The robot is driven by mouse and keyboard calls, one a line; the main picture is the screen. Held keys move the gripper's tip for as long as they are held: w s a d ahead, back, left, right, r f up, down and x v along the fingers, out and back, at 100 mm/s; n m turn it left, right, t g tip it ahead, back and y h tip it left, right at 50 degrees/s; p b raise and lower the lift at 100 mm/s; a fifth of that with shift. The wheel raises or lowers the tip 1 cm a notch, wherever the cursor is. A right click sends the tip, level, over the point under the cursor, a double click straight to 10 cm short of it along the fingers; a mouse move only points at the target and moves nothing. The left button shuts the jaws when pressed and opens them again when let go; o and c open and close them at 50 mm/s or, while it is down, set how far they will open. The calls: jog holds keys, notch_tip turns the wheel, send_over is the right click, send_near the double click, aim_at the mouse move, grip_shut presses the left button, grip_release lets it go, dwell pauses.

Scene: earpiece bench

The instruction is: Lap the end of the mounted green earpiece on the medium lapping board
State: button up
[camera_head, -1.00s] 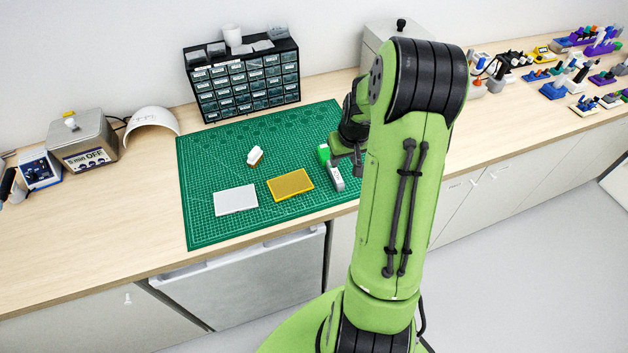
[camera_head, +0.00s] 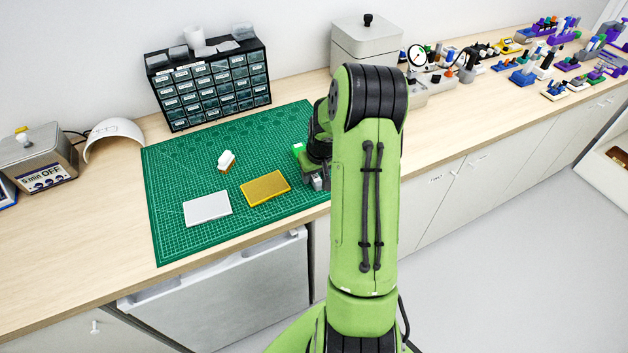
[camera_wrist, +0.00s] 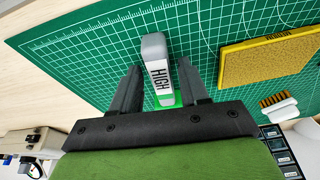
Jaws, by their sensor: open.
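I cannot tell whether this green is the mounted earpiece. My gripper (camera_wrist: 159,68) is open, with one finger on each side of the block and a gap to each. In the head view the gripper (camera_head: 318,180) is at the mat's right edge and mostly hides the block. A yellow lapping board (camera_head: 265,188) lies to its left; its end text in the wrist view (camera_wrist: 268,62) seems to read MEDIUM.
A white board (camera_head: 207,208) lies left of the yellow one on the green cutting mat (camera_head: 170,245). A white-handled brush (camera_head: 227,161) is behind them. A drawer cabinet (camera_head: 210,85) stands at the back. The front of the mat is clear.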

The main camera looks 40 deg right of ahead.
jog(key=shift+r, duration=0.1)
jog(key=shift+c, duration=0.2)
grip_shut()
notch_tip(320, 180, up, 10)
jog(key=p, duration=0.6)
jog(key=shift+p, duration=0.35)
